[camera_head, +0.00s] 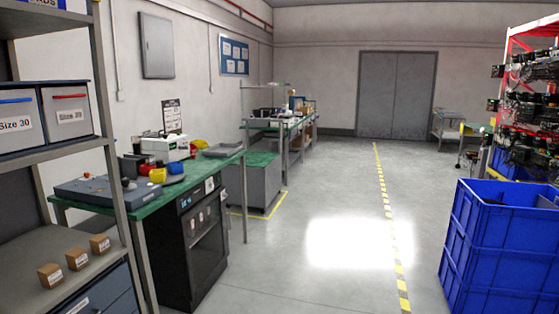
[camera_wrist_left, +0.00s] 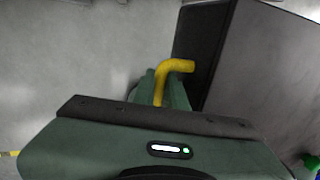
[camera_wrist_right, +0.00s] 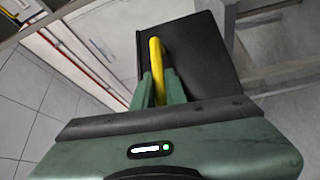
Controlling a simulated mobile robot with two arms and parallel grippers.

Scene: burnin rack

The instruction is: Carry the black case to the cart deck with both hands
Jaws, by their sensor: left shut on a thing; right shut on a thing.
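The black case (camera_wrist_left: 198,35) shows in the left wrist view just beyond my left gripper (camera_wrist_left: 166,88), whose green fingers are shut on a yellow handle (camera_wrist_left: 174,67). In the right wrist view the black case (camera_wrist_right: 205,58) is beyond my right gripper (camera_wrist_right: 160,88), shut on another yellow handle (camera_wrist_right: 157,62). The fingers partly hide both handles. The case and both grippers are out of the head view. I cannot make out the cart deck for certain in any view.
A shelf rack (camera_head: 112,170) stands close on the left, beside a green-topped workbench (camera_head: 135,197) with items on it. Blue crates (camera_head: 490,252) and a red rack (camera_head: 508,50) are on the right. The floor (camera_head: 320,210) between them is clear, with a yellow-black line (camera_head: 386,212).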

